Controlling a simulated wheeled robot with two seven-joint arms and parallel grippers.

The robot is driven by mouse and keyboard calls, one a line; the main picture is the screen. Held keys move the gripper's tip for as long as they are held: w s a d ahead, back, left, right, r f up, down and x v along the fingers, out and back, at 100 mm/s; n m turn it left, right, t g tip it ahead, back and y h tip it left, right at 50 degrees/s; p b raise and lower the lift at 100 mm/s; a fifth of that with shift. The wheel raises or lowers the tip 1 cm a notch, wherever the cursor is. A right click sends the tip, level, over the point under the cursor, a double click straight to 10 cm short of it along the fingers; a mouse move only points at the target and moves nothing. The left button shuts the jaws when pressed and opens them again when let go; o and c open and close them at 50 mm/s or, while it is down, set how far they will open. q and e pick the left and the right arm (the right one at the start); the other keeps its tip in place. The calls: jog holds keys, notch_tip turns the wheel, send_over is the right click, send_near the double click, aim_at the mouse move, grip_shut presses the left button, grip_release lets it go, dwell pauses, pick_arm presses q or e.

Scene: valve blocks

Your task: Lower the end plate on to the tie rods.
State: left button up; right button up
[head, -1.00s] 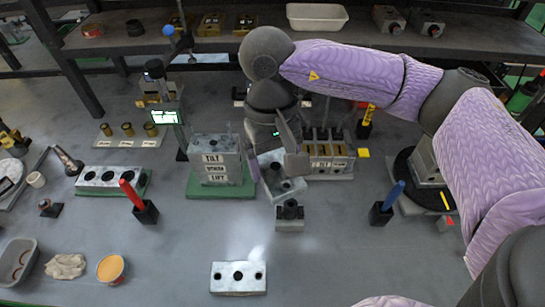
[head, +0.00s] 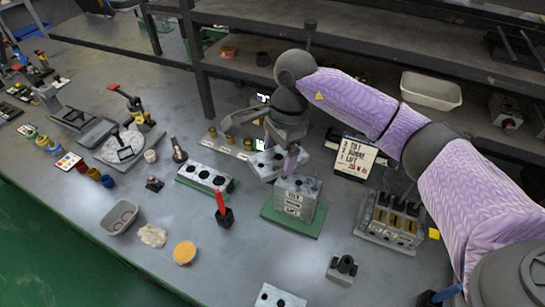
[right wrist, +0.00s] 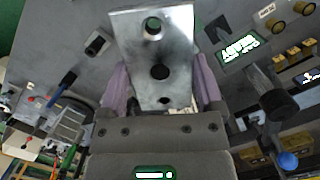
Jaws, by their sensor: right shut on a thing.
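My right gripper (head: 281,158) is shut on a grey metal end plate (head: 264,163), just above and to the upper left of the valve block stack (head: 295,203) in the head view. The stack stands on a green base (head: 291,222) with a label on its front. Dark round spots show on its top; I cannot make out the tie rods. In the right wrist view the end plate (right wrist: 160,45) lies between the purple fingers of the gripper (right wrist: 162,88), its holes facing the camera. The plate hides what is behind it. My left gripper is not in view.
A holed block (head: 205,178) on a green base lies left of the stack. A sign (head: 355,157) and a slotted rack (head: 392,218) stand to the right. A red-handled tool in a black holder (head: 224,212) stands in front on the left.

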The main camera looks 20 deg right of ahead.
pick_arm(q)
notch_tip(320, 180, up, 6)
jog(key=p, duration=0.5)
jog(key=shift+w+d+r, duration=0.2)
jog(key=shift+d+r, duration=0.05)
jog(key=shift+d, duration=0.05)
pick_arm(e)
jog(key=w+d+r+m+t, duration=0.1)
jog(key=d+m, duration=0.5)
jog(key=m, duration=0.5)
jog(key=shift+w+d+r+t+h, duration=0.2)
jog(key=shift+t+h, duration=0.1)
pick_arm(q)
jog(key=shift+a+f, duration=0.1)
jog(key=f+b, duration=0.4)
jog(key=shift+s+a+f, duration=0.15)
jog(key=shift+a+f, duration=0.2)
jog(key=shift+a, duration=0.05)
pick_arm(e)
notch_tip(320, 180, down, 6)
jog(key=shift+r, duration=0.1)
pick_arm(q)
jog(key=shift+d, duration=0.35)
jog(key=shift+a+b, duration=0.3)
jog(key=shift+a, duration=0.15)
